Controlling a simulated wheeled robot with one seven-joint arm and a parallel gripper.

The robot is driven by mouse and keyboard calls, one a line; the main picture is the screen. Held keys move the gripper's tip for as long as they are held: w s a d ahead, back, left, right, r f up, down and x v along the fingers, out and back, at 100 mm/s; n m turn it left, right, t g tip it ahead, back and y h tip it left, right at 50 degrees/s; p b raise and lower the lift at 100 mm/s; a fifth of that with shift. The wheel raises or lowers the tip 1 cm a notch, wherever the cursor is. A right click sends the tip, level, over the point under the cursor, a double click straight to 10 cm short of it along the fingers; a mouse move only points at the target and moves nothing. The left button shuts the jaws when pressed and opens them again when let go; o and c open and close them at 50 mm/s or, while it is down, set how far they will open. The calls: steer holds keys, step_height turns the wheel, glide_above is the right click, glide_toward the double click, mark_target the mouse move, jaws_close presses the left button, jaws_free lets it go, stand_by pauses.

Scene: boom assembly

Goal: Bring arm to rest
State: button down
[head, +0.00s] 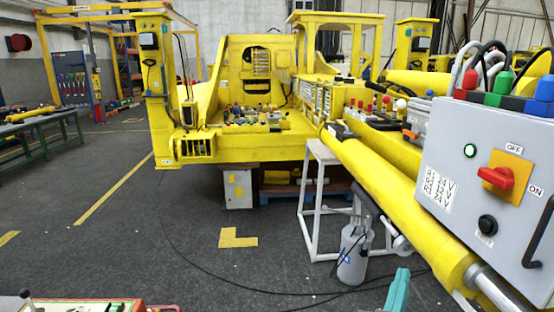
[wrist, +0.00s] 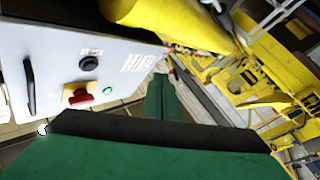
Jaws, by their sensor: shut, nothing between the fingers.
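My gripper (wrist: 160,112) shows in the wrist view as green fingers with dark pads, shut with nothing held. In the head view only a teal tip of my gripper (head: 397,291) shows at the bottom edge, right of centre; the rest of the arm is out of view. The grey control box (head: 480,185) with a red switch on a yellow plate stands to the right of that tip. The box also fills the upper left of the wrist view (wrist: 40,60), apart from the fingers.
A yellow boom cylinder (head: 400,200) runs along the left of the box. A white stand (head: 303,215) and a grey canister (head: 353,255) with cables are beyond my gripper. The yellow machine (head: 285,150) fills the back. Open floor (head: 130,240) lies to the left.

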steer(key=s+a+f+n+y, duration=0.1)
steer(key=s+a+f+y, duration=0.1)
steer(key=s+a+f, duration=0.35)
steer(key=s+a+f+y, duration=0.3)
steer(key=a+f, duration=0.3)
steer(key=f, duration=0.4)
steer(key=s+a+f+n+y, duration=0.1)
steer(key=s+a+f+y, duration=0.1)
steer(key=s+a+f, duration=0.35)
steer(key=s+a+f+y, duration=0.1)
steer(key=s+a+f, duration=0.1)
steer(key=s, duration=0.5)
steer(key=s+a+f+g+y, duration=0.1)
steer(key=s+a+f, duration=0.2)
steer(key=s+a, duration=0.2)
steer(key=s+a+f+y, duration=0.2)
steer(key=s+a, duration=0.2)
steer(key=s, duration=0.6)
steer(key=shift+s+f+m+g, duration=0.15)
steer(key=shift+s+m+g, duration=0.25)
